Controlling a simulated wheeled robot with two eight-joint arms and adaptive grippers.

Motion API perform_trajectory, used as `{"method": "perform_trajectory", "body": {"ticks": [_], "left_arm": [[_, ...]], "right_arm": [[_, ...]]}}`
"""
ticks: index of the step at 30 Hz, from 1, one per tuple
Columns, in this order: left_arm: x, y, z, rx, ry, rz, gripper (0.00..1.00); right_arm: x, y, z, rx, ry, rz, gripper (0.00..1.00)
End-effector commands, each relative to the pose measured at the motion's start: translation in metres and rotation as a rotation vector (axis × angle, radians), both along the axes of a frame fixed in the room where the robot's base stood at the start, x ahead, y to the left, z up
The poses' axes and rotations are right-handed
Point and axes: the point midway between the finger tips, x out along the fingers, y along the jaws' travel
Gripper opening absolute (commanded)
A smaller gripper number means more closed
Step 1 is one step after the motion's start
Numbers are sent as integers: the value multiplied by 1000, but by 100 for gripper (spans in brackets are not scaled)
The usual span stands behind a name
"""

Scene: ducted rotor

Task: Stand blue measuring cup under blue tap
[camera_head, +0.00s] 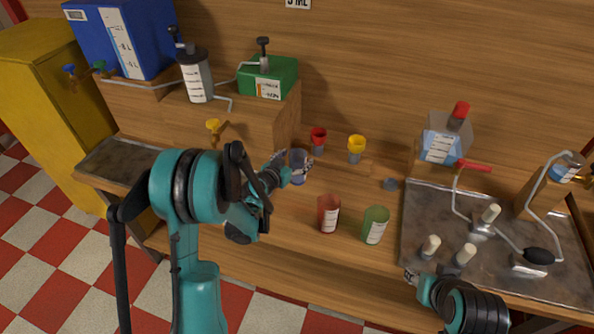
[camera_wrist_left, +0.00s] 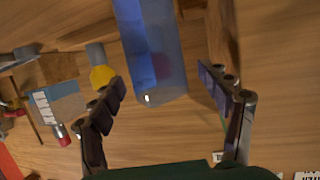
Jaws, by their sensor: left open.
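The blue measuring cup (camera_head: 298,177) is translucent and stands upright on the wooden counter, left of the red cup. My left gripper (camera_head: 294,163) is open at it, with a finger on either side in the head view. In the left wrist view the cup (camera_wrist_left: 150,55) shows between the spread fingers (camera_wrist_left: 161,80), with a gap at the right finger. The blue tap (camera_head: 70,70) is at the far left on the blue container (camera_head: 120,35), far from the cup. My right gripper (camera_head: 412,275) is at the counter's front edge; its fingers are too small to read.
A red cup (camera_head: 328,214) and green cup (camera_head: 375,225) stand to the right. A green tap (camera_head: 100,66) is beside the blue one. A metal tray (camera_head: 105,160) lies left, partly behind my arm; another (camera_head: 420,215) lies right.

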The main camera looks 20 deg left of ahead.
Motion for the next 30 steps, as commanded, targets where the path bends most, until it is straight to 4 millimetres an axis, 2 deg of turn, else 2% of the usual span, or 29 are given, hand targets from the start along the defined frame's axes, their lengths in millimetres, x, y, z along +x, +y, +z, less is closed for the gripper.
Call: {"method": "perform_trajectory", "body": {"ticks": [3,10,11,15,17,19,20,26,30], "left_arm": [[10,-3,-4,2,0,-1,77],[11,-3,-3,1,0,0,77],[11,-3,-3,1,0,0,72],[11,-3,-3,1,0,0,35],[11,-3,-3,1,0,0,21],[11,-3,-3,1,0,0,21],[11,-3,-3,1,0,0,16],[11,-3,-2,1,0,0,16],[11,-3,5,1,0,0,16]], "right_arm": [[0,0,-3,0,0,0,40],[0,0,-3,0,0,0,40],[0,0,-3,0,0,0,40],[0,0,-3,0,0,0,40],[0,0,-3,0,0,0,40],[0,0,-3,0,0,0,40],[0,0,-3,0,0,0,40],[0,0,-3,0,0,0,40],[0,0,1,0,0,0,40]]}}
